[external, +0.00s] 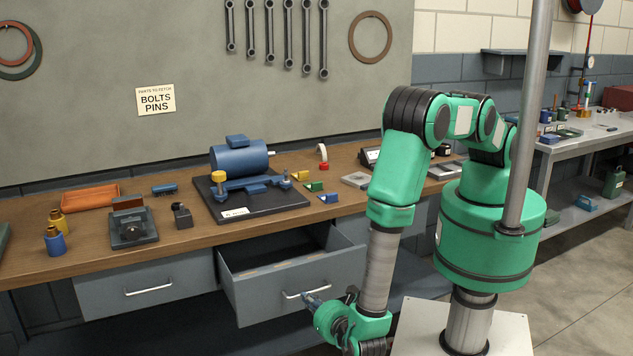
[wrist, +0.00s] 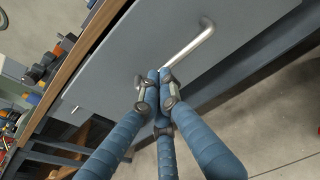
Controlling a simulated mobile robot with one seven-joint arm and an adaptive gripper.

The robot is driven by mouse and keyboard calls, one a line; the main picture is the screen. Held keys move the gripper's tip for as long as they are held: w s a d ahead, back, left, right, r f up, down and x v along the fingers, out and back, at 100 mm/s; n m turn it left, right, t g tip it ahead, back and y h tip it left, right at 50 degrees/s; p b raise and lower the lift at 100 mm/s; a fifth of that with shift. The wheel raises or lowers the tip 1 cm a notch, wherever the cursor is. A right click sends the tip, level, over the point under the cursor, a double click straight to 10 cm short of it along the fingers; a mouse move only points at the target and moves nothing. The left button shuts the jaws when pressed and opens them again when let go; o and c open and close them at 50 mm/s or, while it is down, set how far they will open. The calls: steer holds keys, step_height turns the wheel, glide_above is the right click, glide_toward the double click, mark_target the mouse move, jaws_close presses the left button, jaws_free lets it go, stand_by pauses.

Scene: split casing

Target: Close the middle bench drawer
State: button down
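The middle bench drawer (external: 290,280) is pulled out from under the wooden bench, and its open inside shows in the external view. Its grey front also fills much of the wrist view (wrist: 130,60). The silver bar handle (external: 305,290) runs across the drawer front and shows in the wrist view (wrist: 190,45). My gripper (external: 313,299) is in front of the drawer, near the handle's right end. In the wrist view its blue fingers (wrist: 160,80) come together at the tips, over the handle's lower end. I cannot tell whether they touch the handle or the drawer front.
A closed drawer (external: 145,290) is to the left of the open one. On the bench top stand a blue motor on a black base (external: 240,175), a small vise (external: 133,228) and small coloured parts. Open floor (external: 580,290) lies to the right.

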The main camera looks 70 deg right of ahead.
mark_target(299, 277)
steer(key=shift+d, duration=0.1)
steer(key=r+x, duration=0.1)
steer(key=x, duration=0.6)
steer(key=r+x, duration=0.2)
steer(key=x, duration=0.5)
steer(key=r+x, duration=0.1)
steer(key=x, duration=0.6)
steer(key=shift+w+d+r+p, duration=0.25)
steer(key=shift+d+p, duration=0.1)
steer(key=shift+d, duration=0.1)
steer(key=p+v, duration=0.1)
steer(key=v, duration=1.3)
steer(key=shift+s+a, duration=0.1)
steer(key=shift+a, duration=0.05)
steer(key=shift+f, duration=0.1)
